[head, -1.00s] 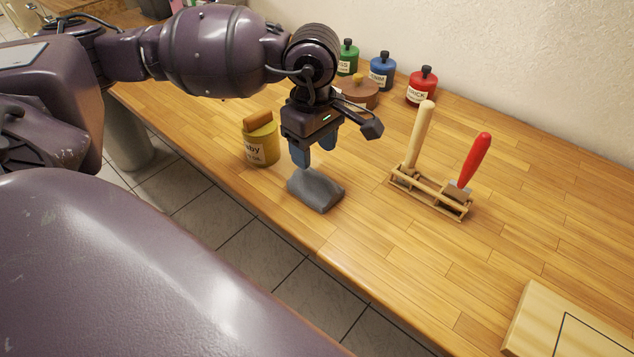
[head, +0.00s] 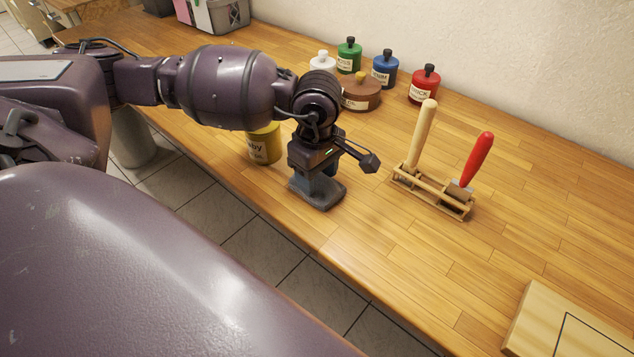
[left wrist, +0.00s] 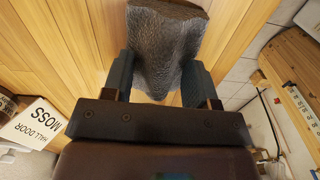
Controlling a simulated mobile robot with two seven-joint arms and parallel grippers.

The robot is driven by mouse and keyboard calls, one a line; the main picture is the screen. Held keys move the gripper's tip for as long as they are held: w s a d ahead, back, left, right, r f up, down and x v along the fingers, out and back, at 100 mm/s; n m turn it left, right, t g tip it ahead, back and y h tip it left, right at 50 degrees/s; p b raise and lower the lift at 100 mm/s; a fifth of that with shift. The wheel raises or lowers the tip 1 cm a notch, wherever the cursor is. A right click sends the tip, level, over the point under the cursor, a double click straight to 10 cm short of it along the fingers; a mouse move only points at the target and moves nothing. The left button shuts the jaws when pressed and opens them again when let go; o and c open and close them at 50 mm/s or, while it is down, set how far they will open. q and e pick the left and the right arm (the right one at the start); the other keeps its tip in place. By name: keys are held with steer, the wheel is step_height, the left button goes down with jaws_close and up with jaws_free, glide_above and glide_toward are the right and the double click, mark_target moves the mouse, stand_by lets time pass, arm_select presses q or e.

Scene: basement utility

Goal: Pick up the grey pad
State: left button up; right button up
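The grey pad (head: 322,198) lies on the wooden bench near its front edge, largely covered by my left gripper (head: 314,190) in the head view. In the left wrist view the pad (left wrist: 165,50) is rough and grey with a brown part at its far end. The two fingers of my left gripper (left wrist: 160,85) stand one on each side of the pad, spread apart, very close to its sides. Whether they touch it is hard to tell. My right gripper is not in view.
A yellow jar (head: 265,145) stands just left of the gripper. A wooden rack (head: 432,192) with a pale handle and a red-handled tool stands to the right. A brown lidded pot (head: 360,95) and several coloured bottles (head: 424,85) are behind. A wooden board (head: 570,325) lies front right.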

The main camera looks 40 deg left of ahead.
arm_select(q)
steer(key=c, duration=0.9)
steer(key=shift+r, duration=0.35)
step_height(320, 180, up, 9)
steer(key=shift+f, duration=0.1)
step_height(320, 180, up, 10)
steer(key=shift+r+p, duration=0.25)
steer(key=shift+p, duration=0.05)
steer(key=o, duration=0.3)
steer(key=shift+c, duration=0.9)
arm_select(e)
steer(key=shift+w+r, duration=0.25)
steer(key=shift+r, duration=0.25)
